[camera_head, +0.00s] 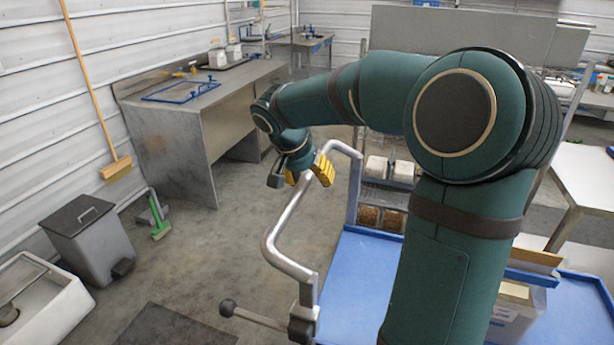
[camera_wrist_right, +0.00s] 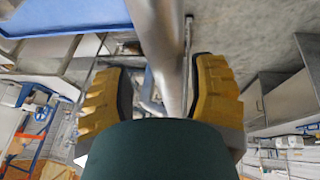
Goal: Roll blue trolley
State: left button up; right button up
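The blue trolley (camera_head: 352,275) stands at the lower middle in the head view, partly hidden behind my right arm. Its bent grey metal handle (camera_head: 284,218) rises at its left side. My right gripper (camera_head: 307,175), with yellow ribbed fingers, is at the upper stretch of this handle. In the right wrist view the handle bar (camera_wrist_right: 165,50) runs between the two spread fingers (camera_wrist_right: 160,88). A gap shows on the left of the bar; contact on the right cannot be told. My left gripper is not in view.
A metal workbench (camera_head: 190,110) stands along the left wall. A grey pedal bin (camera_head: 88,238), a white basin (camera_head: 40,305) and a green brush (camera_head: 160,228) are at the left. A dark mat (camera_head: 175,328) lies in front. Open floor lies between bench and trolley.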

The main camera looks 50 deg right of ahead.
jog(key=shift+w+a+r, duration=0.1)
jog(key=shift+w, duration=0.1)
jog(key=shift+a+r, duration=0.1)
jog(key=shift+r, duration=0.15)
jog(key=v, duration=1.1)
jog(key=shift+s+r, duration=0.1)
jog(key=shift+s, duration=0.05)
